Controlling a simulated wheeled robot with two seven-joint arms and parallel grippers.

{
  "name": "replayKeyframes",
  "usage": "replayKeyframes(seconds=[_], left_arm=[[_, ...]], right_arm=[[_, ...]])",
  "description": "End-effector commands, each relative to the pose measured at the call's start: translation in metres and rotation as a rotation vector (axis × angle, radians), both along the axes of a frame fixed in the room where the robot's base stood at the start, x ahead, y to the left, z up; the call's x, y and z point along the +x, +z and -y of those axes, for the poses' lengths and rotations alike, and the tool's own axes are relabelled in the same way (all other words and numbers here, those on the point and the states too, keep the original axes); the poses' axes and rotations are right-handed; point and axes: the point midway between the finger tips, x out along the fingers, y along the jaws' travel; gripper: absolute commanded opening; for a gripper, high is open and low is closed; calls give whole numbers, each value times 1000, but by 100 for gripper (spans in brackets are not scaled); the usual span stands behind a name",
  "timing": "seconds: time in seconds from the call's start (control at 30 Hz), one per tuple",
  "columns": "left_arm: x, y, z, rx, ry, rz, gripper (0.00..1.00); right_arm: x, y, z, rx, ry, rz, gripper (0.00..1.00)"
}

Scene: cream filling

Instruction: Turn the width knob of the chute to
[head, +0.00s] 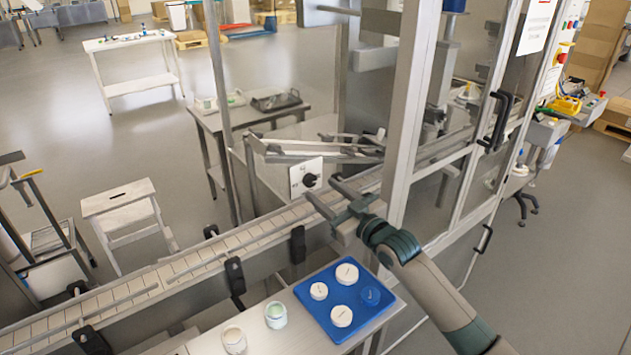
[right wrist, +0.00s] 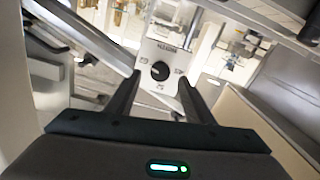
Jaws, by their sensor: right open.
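The width knob (head: 309,181) is a round black knob on a white plate (head: 297,189) on the side of the chute (head: 330,148). In the right wrist view the knob (right wrist: 160,71) shows ahead of my gripper, on its white plate (right wrist: 165,52) with small markings around it that I cannot read clearly. My right gripper (head: 325,196) is open and empty, just in front of and below the knob in the head view. In the right wrist view its two fingers (right wrist: 160,90) point toward the knob, apart from each other. My left gripper is not in view.
A conveyor (head: 215,255) runs below the plate. A steel frame post (head: 408,110) stands right of the gripper. A blue tray (head: 362,338) with white lids and two jars (head: 275,315) stand on the front table. A side table (head: 215,122) is behind.

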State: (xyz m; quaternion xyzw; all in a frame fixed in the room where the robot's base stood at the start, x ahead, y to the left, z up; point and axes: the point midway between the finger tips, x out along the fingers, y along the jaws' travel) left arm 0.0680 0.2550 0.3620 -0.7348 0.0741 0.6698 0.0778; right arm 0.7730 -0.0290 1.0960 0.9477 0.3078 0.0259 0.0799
Motion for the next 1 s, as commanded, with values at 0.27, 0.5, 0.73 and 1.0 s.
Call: replayKeyframes(seconds=[0.27,0.5,0.73,1.0], left_arm=[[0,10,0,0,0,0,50],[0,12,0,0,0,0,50],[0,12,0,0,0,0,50],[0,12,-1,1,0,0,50]], right_arm=[[27,1,-20,-1,1,-1,48],[35,0,-26,1,0,1,48],[35,0,-26,1,0,1,48],[35,0,-26,-1,0,1,7]])
